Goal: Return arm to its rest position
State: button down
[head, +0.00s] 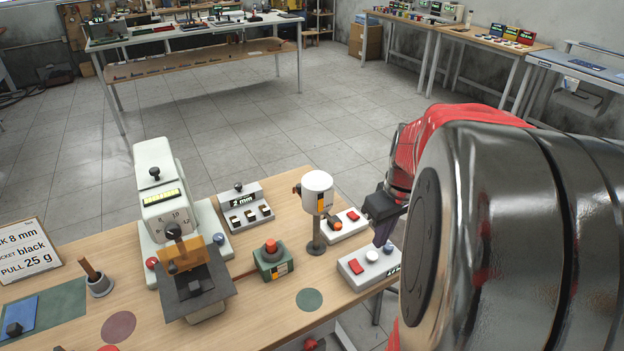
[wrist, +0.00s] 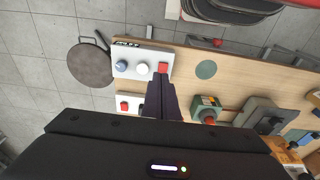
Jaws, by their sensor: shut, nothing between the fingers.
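My gripper (head: 384,228) is raised above the right end of the wooden workbench (head: 250,320) in the head view. It is empty, with its fingers together, above the control box with red, white and blue buttons (head: 370,267). In the wrist view my gripper (wrist: 161,90) has its dark fingers closed together, and their tips overlap the edge of that box (wrist: 130,72) in the picture. I cannot tell the exact height above it. My red and dark metal arm fills the right side of the head view.
A white cylinder on a post (head: 318,195) stands left of my gripper. A dark round stool (wrist: 90,66) is beside the bench. Open tiled floor lies beyond.

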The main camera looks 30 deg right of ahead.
jog(key=shift+m, duration=0.3)
jog(key=s+a+r+t, duration=0.1)
jog(key=a+r, duration=0.3)
jog(key=a, duration=0.9)
jog(key=s+a+r+n+t, duration=0.1)
jog(key=a+r+t, duration=0.2)
jog(key=a, duration=1)
jog(key=shift+v, duration=0.75)
jog(key=shift+w+a+r, duration=0.1)
jog(key=shift+w, duration=0.05)
